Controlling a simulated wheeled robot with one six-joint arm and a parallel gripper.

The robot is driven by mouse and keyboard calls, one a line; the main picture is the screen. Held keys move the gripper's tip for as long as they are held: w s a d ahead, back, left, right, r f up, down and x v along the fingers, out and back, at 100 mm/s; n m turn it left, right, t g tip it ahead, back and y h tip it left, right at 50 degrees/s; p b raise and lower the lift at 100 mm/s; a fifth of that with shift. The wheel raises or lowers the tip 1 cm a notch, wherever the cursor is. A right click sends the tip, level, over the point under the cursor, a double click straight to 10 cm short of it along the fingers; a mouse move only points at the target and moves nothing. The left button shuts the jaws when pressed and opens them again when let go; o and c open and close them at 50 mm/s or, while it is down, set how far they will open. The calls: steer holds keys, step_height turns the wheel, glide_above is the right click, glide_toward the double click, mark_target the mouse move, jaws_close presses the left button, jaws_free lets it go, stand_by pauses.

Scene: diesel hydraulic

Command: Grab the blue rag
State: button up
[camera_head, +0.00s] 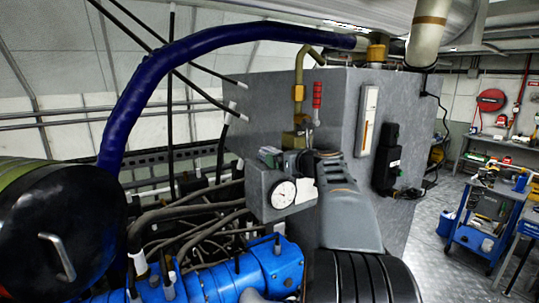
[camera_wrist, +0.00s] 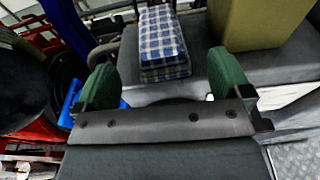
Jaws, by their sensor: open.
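The blue rag (camera_wrist: 160,42) is a folded blue-and-white checked cloth in the top middle of the wrist view. It lies on a grey flat surface (camera_wrist: 208,66). My gripper (camera_wrist: 166,80) is open, with its two green fingers spread wide at left and right and nothing held between them. The rag shows between and beyond the fingers, apart from them. I do not make out the rag in the head view, where my grey arm (camera_head: 345,205) stands in front of the large grey metal tank (camera_head: 310,100).
An olive-yellow block (camera_wrist: 262,22) stands right of the rag on the same surface. In the head view, a thick blue hose (camera_head: 150,85), a pressure gauge (camera_head: 283,194) and blue machinery (camera_head: 250,275) crowd the tank. Open floor and a blue cart (camera_head: 487,215) lie at the right.

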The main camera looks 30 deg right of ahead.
steer(key=shift+w+d+f+p, duration=0.15)
steer(key=shift+w+p, duration=0.2)
steer(key=shift+w, duration=0.6)
steer(key=shift+w+f+p, duration=0.2)
steer(key=shift+w+p, duration=0.2)
steer(key=shift+w, duration=0.6)
steer(key=shift+w+d+f+p, duration=0.15)
steer(key=shift+w+p, duration=0.2)
steer(key=shift+w, duration=0.6)
steer(key=shift+a, duration=0.1)
steer(key=shift+c, duration=0.3)
steer(key=c, duration=1)
steer(key=shift+o, duration=0.2)
steer(key=shift+r, duration=0.15)
